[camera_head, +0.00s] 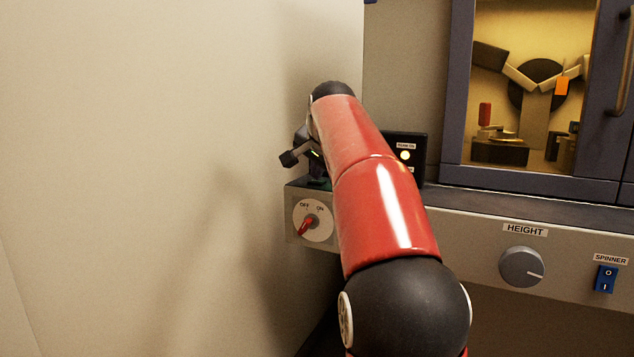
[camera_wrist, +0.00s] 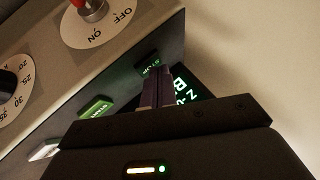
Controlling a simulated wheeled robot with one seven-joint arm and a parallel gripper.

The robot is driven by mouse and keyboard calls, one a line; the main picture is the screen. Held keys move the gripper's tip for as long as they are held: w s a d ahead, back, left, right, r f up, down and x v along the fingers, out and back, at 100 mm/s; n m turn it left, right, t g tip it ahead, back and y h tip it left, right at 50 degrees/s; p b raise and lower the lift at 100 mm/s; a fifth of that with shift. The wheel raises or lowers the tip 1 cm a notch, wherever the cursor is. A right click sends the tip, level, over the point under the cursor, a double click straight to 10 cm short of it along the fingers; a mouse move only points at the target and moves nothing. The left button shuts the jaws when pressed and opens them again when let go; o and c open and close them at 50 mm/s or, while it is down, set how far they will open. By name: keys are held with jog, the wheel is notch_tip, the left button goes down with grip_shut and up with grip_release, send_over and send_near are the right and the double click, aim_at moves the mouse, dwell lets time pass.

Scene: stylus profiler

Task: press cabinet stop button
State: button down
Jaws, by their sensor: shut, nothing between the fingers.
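In the wrist view, a dark stop button (camera_wrist: 148,65) with faint lettering that reads like STOP sits on the dark top face of the cabinet panel. My gripper (camera_wrist: 158,80) is shut and empty, with its fingertips right by this button. I cannot tell whether they touch it. A lit green button (camera_wrist: 96,107) and a whitish button (camera_wrist: 45,150) lie in a row with it, toward the lower left. In the head view, my gripper (camera_head: 316,168) is low over the panel's left end, partly hidden by my red arm, and the stop button is hidden.
An OFF/ON dial (camera_head: 312,221) with a red handle is on the panel's front. A display with green characters (camera_wrist: 186,84) is just beyond my fingers. A plain wall (camera_head: 150,180) stands close on the left. A HEIGHT knob (camera_head: 521,266) and blue SPINNER switch (camera_head: 606,279) are to the right.

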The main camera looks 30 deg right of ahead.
aim_at(317, 183)
dwell(0.4)
jog(key=shift+r+p, duration=0.7)
jog(key=shift+p, duration=0.2)
notch_tip(317, 183, up, 5)
jog(key=p, duration=0.5)
jog(key=shift+r, duration=0.1)
jog(key=shift+a, duration=0.1)
